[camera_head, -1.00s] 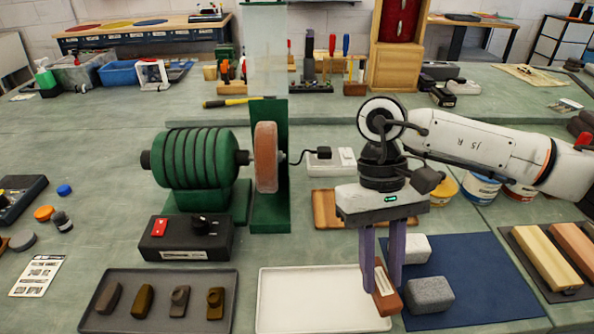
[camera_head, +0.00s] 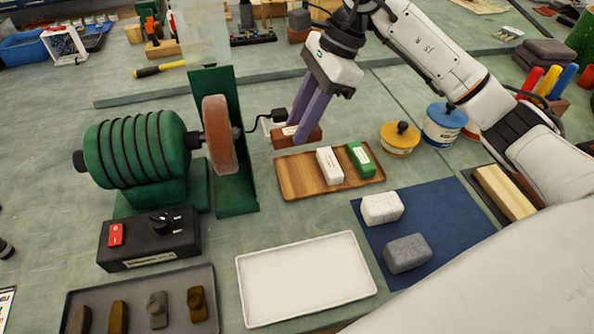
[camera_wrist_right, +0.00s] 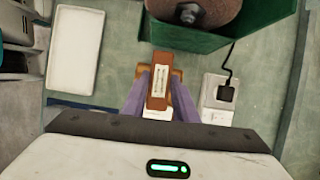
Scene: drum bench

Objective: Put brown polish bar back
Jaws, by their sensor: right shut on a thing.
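The brown polish bar (camera_head: 308,137) is reddish brown with a white label. My right gripper (camera_head: 302,124) is shut on it, purple fingers at its sides, and holds it near the back left edge of the wooden tray (camera_head: 298,188). In the right wrist view the brown bar (camera_wrist_right: 158,82) sits between the fingers, with part of the tray showing behind it. A white bar (camera_head: 330,166) and a green bar (camera_head: 360,160) stand on the tray. The tray's left part is bare. My left gripper is not in view.
The green bench grinder (camera_head: 140,150) with its wheel (camera_head: 219,134) stands left of the tray. A white power strip and cable lie behind the held bar. An empty white tray (camera_head: 305,278) and a blue mat (camera_head: 372,228) with two blocks lie in front.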

